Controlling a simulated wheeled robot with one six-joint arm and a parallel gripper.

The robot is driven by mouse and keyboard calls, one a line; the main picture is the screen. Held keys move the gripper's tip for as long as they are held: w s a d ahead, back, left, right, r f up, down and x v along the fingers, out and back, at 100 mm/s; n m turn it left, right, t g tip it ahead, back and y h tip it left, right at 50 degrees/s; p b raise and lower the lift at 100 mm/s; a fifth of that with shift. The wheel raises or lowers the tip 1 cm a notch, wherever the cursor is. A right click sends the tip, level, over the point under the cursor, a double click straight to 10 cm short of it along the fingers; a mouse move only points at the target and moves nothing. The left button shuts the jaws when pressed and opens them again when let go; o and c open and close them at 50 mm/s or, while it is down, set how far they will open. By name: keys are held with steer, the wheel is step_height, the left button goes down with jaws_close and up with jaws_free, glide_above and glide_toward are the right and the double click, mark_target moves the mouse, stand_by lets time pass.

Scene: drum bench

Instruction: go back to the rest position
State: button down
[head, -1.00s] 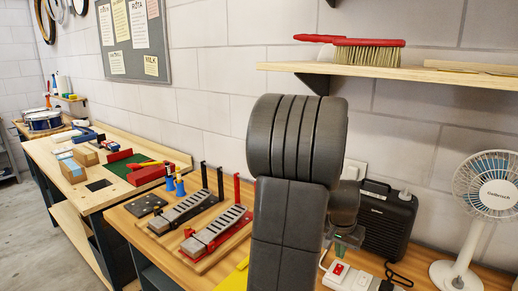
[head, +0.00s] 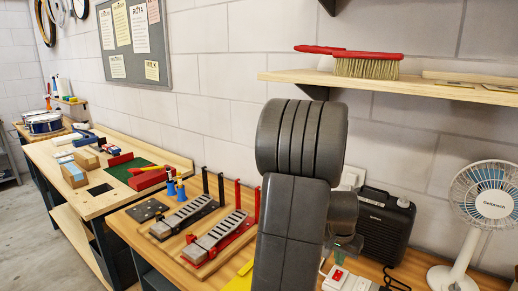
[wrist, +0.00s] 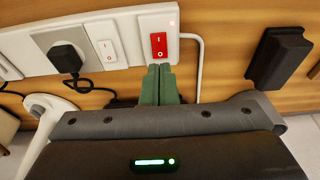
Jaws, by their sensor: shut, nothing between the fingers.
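My gripper (wrist: 159,84) shows in the wrist view with its two green fingers together and nothing between them. The fingertips are just below a red rocker switch (wrist: 158,45) on a white socket strip; I cannot tell whether they touch it. In the head view my arm stands in the middle and hides part of the bench. The gripper end there is small and mostly hidden behind the arm, above the socket strip (head: 349,281).
A black speaker-like box (head: 385,229) and a white fan (head: 487,200) stand to the right. Two drum pedals on boards (head: 217,238) lie left of my arm. A shelf (head: 420,84) with a red brush (head: 366,62) is above. A black plug (wrist: 66,57) sits in the strip.

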steer(key=s+a+r+b, duration=0.2)
steer(key=s+a+r, duration=0.15)
steer(key=r, duration=0.45)
steer(key=w+d+f, duration=0.1)
steer(key=f, duration=0.2)
steer(key=w+d+f, duration=0.1)
steer(key=f, duration=0.1)
steer(key=w+d+f, duration=0.1)
steer(key=f, duration=0.2)
steer(key=shift+w+d+f+p, duration=0.3)
steer(key=shift+w+f, duration=0.05)
steer(key=shift+s+f+b, duration=0.1)
steer(key=shift+b, duration=0.85)
steer(key=shift+b, duration=0.3)
